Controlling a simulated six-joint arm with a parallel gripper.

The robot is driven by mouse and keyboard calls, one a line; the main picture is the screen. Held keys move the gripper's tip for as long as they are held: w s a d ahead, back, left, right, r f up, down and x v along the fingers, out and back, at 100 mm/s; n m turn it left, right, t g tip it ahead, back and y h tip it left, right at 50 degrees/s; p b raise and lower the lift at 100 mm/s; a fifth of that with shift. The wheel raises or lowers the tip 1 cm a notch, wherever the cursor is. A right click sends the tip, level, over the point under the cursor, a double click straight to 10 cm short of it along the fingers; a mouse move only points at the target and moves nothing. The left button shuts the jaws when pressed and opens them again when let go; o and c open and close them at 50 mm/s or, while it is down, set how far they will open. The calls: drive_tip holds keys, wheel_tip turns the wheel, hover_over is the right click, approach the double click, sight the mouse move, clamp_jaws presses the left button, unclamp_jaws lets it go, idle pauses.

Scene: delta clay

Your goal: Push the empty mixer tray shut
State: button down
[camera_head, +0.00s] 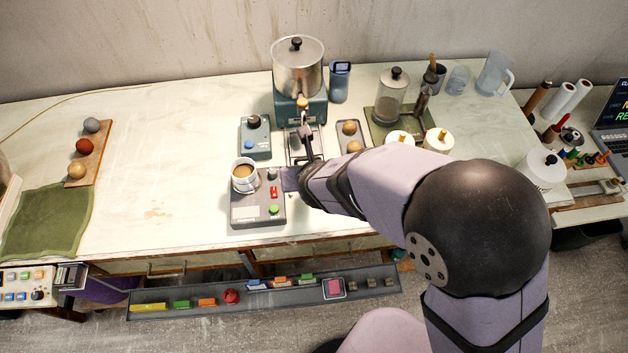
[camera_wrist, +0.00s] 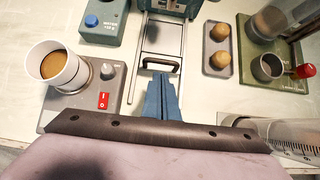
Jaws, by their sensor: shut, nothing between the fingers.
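The mixer (camera_head: 300,85) stands at the back of the table, with a steel pot and lid on a teal base. Its tray (camera_head: 294,146) sticks out of the front and is pulled open; in the wrist view the tray (camera_wrist: 164,38) looks empty. The tray's dark handle (camera_wrist: 160,62) is at its near end. My gripper (camera_wrist: 160,79) is shut and empty, with its blue fingers just on the near side of the handle, in line with it. I cannot tell whether the fingertips touch it. In the head view my arm hides much of the gripper.
A cup of brown liquid (camera_wrist: 55,66) stands on a grey device with a red switch (camera_wrist: 104,100), left of my gripper. A small tray with two tan balls (camera_wrist: 218,48) and a green mat (camera_wrist: 270,72) are right.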

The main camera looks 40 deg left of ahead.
drive_tip(key=p+v, duration=0.3)
drive_tip(key=v, duration=0.8)
drive_tip(key=shift+s+d+f, duration=0.2)
drive_tip(key=shift+s+d, duration=0.1)
drive_tip(key=s+d+f+m+g+h, duration=0.2)
drive_tip(key=d+f+m+h, duration=0.15)
drive_tip(key=d+m, duration=0.9)
drive_tip(key=s+d+f+m+g+h, duration=0.3)
drive_tip(key=d+m, duration=0.5)
drive_tip(key=m, duration=0.9)
drive_tip(key=w+d+r+m, duration=0.2)
drive_tip(key=w+d+m, duration=0.1)
drive_tip(key=d+m, duration=0.4)
drive_tip(key=w+d+r+m, duration=0.1)
drive_tip(key=w+d+m, duration=0.3)
drive_tip(key=d+m, duration=0.4)
drive_tip(key=shift+w+d+r+g+y, duration=0.35)
drive_tip(key=shift+d+y, duration=0.1)
drive_tip(key=shift+d, duration=1.6)
drive_tip(key=shift+m, duration=0.25)
